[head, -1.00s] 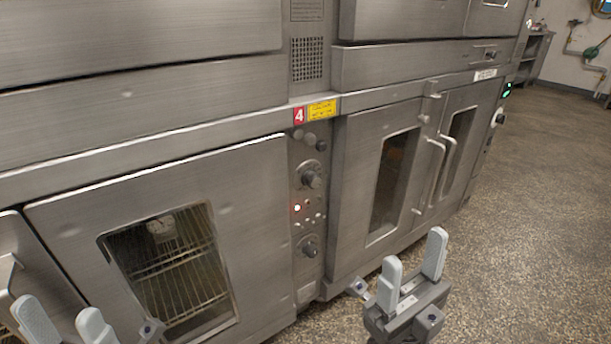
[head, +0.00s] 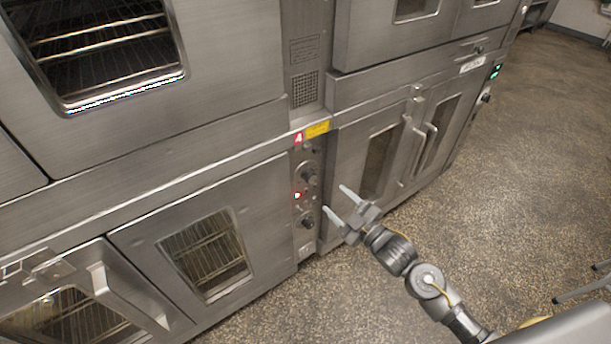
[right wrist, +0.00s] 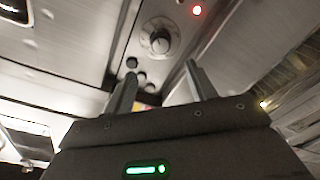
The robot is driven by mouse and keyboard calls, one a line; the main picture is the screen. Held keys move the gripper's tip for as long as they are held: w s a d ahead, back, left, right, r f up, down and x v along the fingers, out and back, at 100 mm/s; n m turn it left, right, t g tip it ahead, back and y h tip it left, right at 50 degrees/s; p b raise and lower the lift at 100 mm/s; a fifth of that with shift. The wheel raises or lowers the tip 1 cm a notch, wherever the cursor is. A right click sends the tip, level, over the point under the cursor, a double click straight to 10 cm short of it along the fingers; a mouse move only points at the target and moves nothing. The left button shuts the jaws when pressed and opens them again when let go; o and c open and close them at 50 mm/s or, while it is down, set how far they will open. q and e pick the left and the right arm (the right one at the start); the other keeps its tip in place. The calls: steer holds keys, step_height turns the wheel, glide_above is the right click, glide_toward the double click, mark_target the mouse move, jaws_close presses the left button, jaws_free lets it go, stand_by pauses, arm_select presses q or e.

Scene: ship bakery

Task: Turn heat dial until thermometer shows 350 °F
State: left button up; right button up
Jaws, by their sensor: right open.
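The control panel of oven 4 has an upper dial (head: 309,175) and a lower dial (head: 308,222), both dark knobs, with a lit red lamp (head: 297,196) between them. I cannot read which one is the heat dial. My right gripper (head: 335,199) is open and empty, just right of the panel and apart from the dials. In the right wrist view, a dial (right wrist: 160,42) shows beyond the open fingers (right wrist: 160,75), with the red lamp (right wrist: 196,10) near it. No thermometer can be made out behind the lower oven window (head: 207,258). My left gripper is out of view.
Double doors with bar handles (head: 425,135) stand right of the panel, close to my right gripper. Another oven door with a large handle (head: 110,285) is at the lower left. The speckled floor (head: 520,180) at right is open.

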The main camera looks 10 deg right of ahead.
mark_target(312, 179)
steer(key=x, duration=1.1)
steer(key=shift+f, duration=0.2)
steer(key=shift+c, duration=0.5)
steer(key=shift+s, duration=0.1)
steer(key=c, duration=0.9)
